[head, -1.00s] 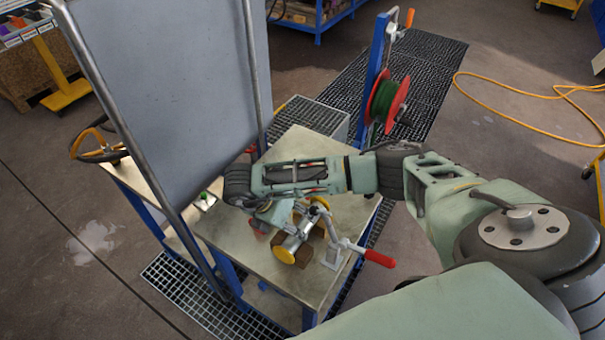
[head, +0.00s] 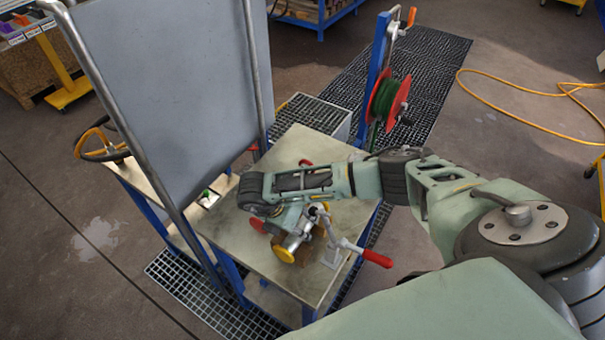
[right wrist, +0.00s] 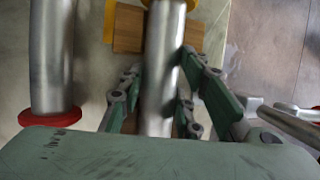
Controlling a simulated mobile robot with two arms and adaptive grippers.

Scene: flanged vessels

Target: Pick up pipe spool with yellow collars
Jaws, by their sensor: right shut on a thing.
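The pipe spool with yellow collars is a silvery tube (head: 297,240) on the table, with a yellow collar (head: 284,254) at its near end. In the right wrist view its tube (right wrist: 160,75) runs between my fingers, with a yellow collar (right wrist: 168,4) at the top edge. My right gripper (head: 296,226) is shut on this tube, reaching down from above; its fingers (right wrist: 160,108) lie on both sides of it. The gripper hides the spool's far part in the head view. The spool still appears to rest at its wooden block (right wrist: 129,28). My left gripper is out of view.
Another silvery spool (right wrist: 52,60) with red collars (right wrist: 50,118) lies close on the left. A clamp with a red handle (head: 376,258) stands close on the right. A grey panel (head: 165,90) rises left of the table (head: 235,235). A hose reel (head: 386,100) stands behind.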

